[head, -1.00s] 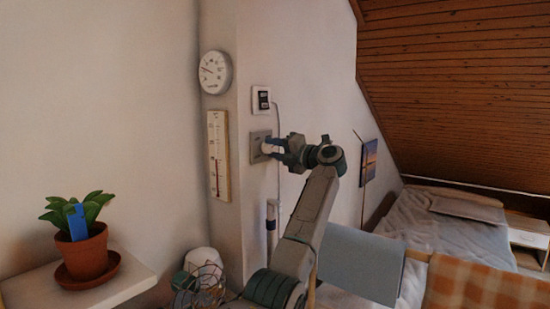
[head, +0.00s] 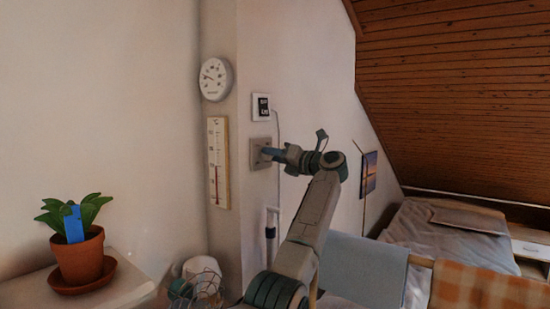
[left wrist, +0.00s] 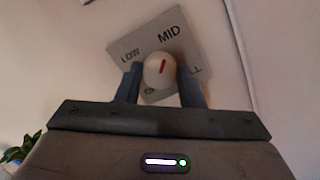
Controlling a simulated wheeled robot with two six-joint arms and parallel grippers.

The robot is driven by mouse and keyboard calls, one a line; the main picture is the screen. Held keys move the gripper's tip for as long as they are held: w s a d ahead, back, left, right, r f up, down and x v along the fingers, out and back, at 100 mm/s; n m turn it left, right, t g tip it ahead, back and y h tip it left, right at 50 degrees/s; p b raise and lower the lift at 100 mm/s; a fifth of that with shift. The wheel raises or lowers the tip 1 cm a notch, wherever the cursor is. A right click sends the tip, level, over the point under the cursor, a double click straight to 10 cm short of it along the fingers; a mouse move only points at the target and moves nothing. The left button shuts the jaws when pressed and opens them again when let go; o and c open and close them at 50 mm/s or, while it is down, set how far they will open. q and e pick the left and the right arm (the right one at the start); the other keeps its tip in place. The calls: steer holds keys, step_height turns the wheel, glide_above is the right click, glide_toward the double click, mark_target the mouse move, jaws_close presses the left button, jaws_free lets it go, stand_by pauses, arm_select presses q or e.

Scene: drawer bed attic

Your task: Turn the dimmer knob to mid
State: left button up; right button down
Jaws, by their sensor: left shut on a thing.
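The dimmer is a grey square plate on the wall (head: 255,160); it fills the top middle of the left wrist view (left wrist: 195,45), tilted, with the labels LOW and MID readable and another ending in LL partly hidden. Its round white knob (left wrist: 153,77) carries a red mark, which points up toward MID in that view. My left gripper (head: 267,154) is at the plate and shut on the knob, with one finger on each side of it in the left wrist view (left wrist: 159,82). The knob is hidden in the head view. My right gripper is not in view.
A small dark-faced white device (head: 261,107) sits above the plate, its cable running down the wall. A thermometer (head: 218,160) and a round dial (head: 215,79) hang to the left. A potted plant (head: 80,255) stands on a shelf at the lower left.

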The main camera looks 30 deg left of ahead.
arm_select(q)
steer(key=shift+f, duration=0.3)
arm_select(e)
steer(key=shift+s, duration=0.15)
arm_select(q)
steer(key=o, duration=0.9)
steer(key=shift+o, duration=0.4)
steer(key=shift+r, duration=0.15)
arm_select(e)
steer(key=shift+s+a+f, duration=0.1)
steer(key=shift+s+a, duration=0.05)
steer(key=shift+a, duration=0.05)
arm_select(q)
steer(key=shift+d, duration=0.1)
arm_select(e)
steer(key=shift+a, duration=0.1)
arm_select(q)
steer(key=d+b, duration=0.3)
steer(key=d, duration=0.7)
steer(key=shift+s+d+f, duration=0.3)
steer(key=shift+s+f, duration=0.1)
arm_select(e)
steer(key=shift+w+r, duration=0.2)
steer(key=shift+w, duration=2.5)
